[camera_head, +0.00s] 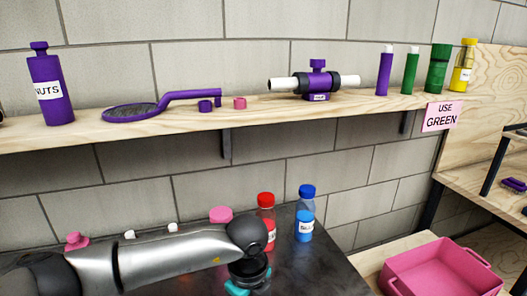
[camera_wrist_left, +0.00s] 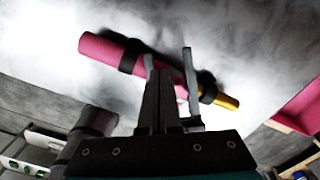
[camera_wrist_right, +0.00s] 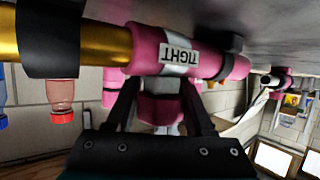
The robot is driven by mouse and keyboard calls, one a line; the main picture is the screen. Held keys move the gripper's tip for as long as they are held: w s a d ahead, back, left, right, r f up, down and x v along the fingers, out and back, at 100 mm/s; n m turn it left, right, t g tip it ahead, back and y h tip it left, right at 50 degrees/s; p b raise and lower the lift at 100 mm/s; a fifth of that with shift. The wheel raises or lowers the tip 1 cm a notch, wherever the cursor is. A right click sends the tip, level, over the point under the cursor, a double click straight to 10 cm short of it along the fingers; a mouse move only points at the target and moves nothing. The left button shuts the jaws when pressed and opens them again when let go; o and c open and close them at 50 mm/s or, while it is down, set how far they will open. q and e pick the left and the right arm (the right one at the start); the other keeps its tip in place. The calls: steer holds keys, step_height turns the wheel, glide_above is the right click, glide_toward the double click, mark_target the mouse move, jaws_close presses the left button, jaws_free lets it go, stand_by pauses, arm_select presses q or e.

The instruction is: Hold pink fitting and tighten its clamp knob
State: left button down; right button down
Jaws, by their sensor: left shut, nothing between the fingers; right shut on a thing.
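The pink fitting (camera_wrist_right: 222,66) fills the top of the right wrist view, with an upside-down "TIGHT" label (camera_wrist_right: 180,57). A gold pipe (camera_wrist_right: 105,44) and a black ring (camera_wrist_right: 50,38) lie to its left. My right gripper (camera_wrist_right: 160,88) is shut on a pink part of the fitting. In the left wrist view the pink tube (camera_wrist_left: 103,48) slants past my left gripper (camera_wrist_left: 160,75), with black rings and a gold end (camera_wrist_left: 228,101). The left fingers are shut and empty, close to the tube; contact is unclear. My left arm shows in the head view.
A "USE GREEN" sign (camera_head: 443,117) hangs at right. Red (camera_head: 266,215) and blue (camera_head: 305,218) bottles stand on the dark table (camera_head: 325,265); a pink bin (camera_head: 442,268) sits right.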

arm_select(q)
steer(key=shift+s+d, duration=0.15)
steer(key=shift+d, duration=0.25)
stand_by(0.5)
steer(key=shift+d, duration=0.1)
steer(key=shift+w+d, duration=0.65)
steer(key=shift+w, duration=0.15)
steer(key=shift+d+r, duration=0.1)
steer(key=shift+d, duration=0.2)
steer(key=shift+w, duration=0.1)
step_height(320, 180, up, 6)
steer(key=shift+w+a, duration=0.45)
stand_by(0.6)
